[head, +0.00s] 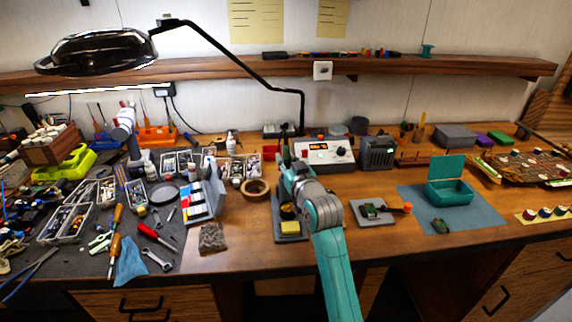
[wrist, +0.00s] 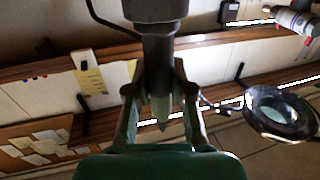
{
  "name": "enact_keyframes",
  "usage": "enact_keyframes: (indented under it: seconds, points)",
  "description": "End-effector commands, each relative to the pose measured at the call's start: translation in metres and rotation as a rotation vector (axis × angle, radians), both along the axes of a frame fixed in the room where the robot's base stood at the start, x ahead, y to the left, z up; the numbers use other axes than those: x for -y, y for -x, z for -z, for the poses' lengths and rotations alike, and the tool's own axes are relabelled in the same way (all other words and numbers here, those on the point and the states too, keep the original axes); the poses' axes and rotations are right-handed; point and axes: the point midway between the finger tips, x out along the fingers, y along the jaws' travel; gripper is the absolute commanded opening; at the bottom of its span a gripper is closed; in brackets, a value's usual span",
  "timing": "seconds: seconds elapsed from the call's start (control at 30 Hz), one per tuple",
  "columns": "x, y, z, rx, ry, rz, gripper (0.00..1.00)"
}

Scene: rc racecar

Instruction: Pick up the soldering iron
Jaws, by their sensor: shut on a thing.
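In the wrist view my gripper (wrist: 160,92) has its two fingers closed on the sides of a dark grey, rod-shaped thing, which I take to be the soldering iron (wrist: 158,52). Its thick end is at the top of the picture and its narrow tip points down between the fingers. In the head view my teal and grey arm reaches over the bench, and the wrist hides most of the held thing. The iron's stand (head: 291,238), with a yellow sponge, is on the bench just below and behind my wrist, partly covered by it.
A white control unit (head: 325,152) and a dark grey box (head: 376,152) stand behind my arm. A small board (head: 377,212) lies right. A lamp (head: 103,52) overhangs the left side.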

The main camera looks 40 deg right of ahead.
Motion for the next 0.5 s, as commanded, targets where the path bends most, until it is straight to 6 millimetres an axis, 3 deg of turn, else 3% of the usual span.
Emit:
enact_keyframes:
  seconds: [0.27, 0.5]
  points:
    - [0.000, 0.000, -0.001, 0.001, 0.000, 0.000, 0.00]
    - [0.000, 0.000, -0.019, 0.003, 0.002, 0.000, 0.00]
